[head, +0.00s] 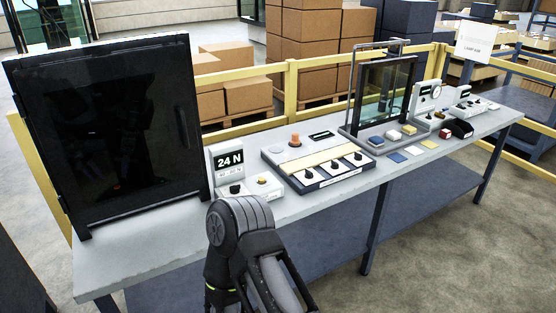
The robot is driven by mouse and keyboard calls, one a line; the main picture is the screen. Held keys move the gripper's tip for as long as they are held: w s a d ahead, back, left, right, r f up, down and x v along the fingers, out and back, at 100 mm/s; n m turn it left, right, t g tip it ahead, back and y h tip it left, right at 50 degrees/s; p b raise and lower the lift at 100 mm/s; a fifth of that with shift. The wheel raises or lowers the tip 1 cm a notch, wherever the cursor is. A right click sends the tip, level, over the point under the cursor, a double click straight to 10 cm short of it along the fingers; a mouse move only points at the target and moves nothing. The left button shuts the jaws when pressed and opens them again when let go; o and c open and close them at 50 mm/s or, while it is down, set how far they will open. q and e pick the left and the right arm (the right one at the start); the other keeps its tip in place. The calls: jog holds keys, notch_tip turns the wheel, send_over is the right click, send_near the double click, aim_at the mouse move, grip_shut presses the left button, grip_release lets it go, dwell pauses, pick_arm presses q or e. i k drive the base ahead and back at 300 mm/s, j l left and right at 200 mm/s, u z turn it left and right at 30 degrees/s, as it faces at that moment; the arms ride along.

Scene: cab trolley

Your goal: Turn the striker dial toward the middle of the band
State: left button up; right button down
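A small white unit with a display reading "24 N" (229,161) stands on the bench, just right of the black cabinet. A black knob (236,189) sits below the display, beside a yellow-orange button (262,181). A white gauge unit with a round dial face (436,93) stands farther right, and its pointer is too small to read. I cannot tell for certain which of these is the striker dial, and no band is readable. One of my dark arm links shows at the bottom middle, in front of the bench. Neither gripper shows.
The long grey bench (150,255) carries a black cabinet (110,130) at left. A panel with three black knobs (325,166) and an orange knob (295,140) is in the middle. A framed glass pane (385,90) stands beyond. A yellow rail (291,90) runs behind.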

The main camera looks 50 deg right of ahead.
aim_at(234, 189)
jog(key=z, duration=1.25)
